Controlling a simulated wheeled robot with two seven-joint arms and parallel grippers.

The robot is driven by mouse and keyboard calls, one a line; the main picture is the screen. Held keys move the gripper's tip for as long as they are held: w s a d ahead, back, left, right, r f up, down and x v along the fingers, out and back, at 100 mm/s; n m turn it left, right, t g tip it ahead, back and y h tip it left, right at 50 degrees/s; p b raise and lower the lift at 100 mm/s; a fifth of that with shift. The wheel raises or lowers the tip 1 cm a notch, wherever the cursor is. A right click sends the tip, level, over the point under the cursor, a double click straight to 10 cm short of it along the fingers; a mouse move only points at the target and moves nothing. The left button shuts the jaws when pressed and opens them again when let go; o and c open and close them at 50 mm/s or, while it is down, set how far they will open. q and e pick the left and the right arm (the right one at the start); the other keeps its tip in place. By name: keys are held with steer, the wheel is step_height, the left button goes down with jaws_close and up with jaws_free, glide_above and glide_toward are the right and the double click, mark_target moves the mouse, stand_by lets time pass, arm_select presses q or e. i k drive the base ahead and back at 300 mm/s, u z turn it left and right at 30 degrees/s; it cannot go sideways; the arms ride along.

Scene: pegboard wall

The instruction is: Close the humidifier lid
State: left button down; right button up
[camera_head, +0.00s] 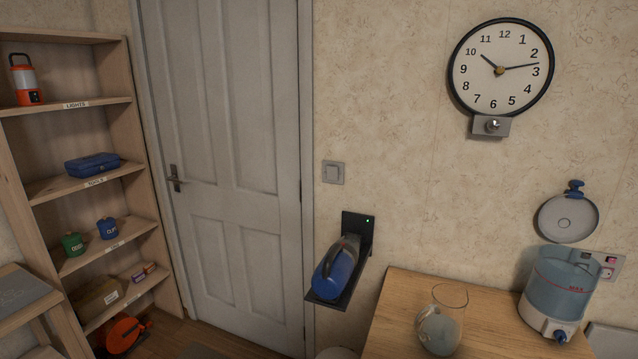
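The humidifier (556,297) stands at the right end of the wooden table, against the wall. It has a see-through bluish tank with a red MAX line and a white base with a blue knob at the front. A round pale lid (568,218) with a blue knob on top is upright above and behind the tank, its flat face toward me. The tank's top is uncovered. I cannot tell how the lid is held there. Neither of my grippers is in view.
A glass jug (439,325) stands on the wooden table (394,318), left of the humidifier. A wall outlet (603,265) is behind the humidifier. A blue handheld vacuum (336,270) sits on a wall dock left of the table. Shelves (75,107) stand far left beside a closed door (230,150).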

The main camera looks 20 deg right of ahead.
mark_target(569, 217)
steer(key=z, duration=1.7)
steer(key=i, duration=0.25)
steer(key=u, duration=0.2)
